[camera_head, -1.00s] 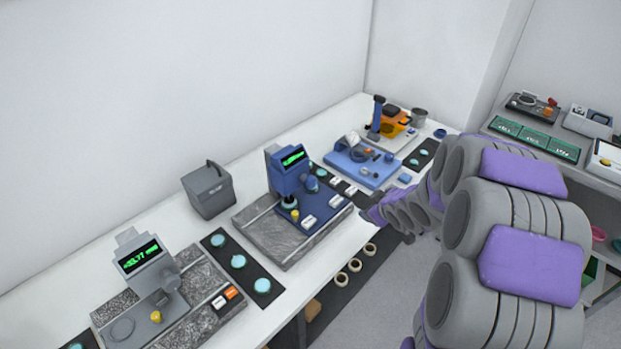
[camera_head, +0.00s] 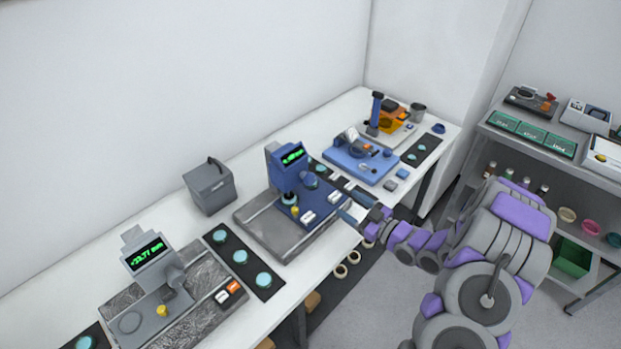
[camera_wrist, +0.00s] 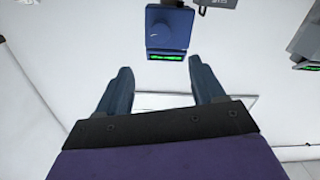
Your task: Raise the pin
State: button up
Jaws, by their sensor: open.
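A small yellow pin-like piece (camera_head: 295,211) stands on the base of the blue instrument (camera_head: 286,178). A similar yellow piece (camera_head: 161,310) stands on the grey instrument (camera_head: 150,262) at the lower left. I cannot tell which is the pin. My gripper (camera_head: 354,206) is open and empty, just right of the blue instrument's base near its white switches (camera_head: 307,216). It touches nothing that I can see. In the wrist view my two fingers (camera_wrist: 161,76) are spread apart, with the blue instrument's head (camera_wrist: 168,27) and green display beyond them.
A grey box (camera_head: 210,188) stands behind. A dark mat with teal discs (camera_head: 240,257) lies between the two instruments. A light-blue fixture (camera_head: 361,162) and an orange device (camera_head: 390,121) stand farther back. A shelf unit (camera_head: 542,125) is at the right, with open floor before it.

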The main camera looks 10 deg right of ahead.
aim_at(312, 180)
jog(key=b+x, duration=0.1)
jog(key=x, duration=1.5)
jog(key=shift+w+a+f, duration=0.1)
jog(key=shift+w+a, duration=0.1)
jog(key=shift+w, duration=0.1)
jog(key=shift+c, duration=0.3)
jog(key=c, duration=1)
jog(key=shift+o, duration=0.2)
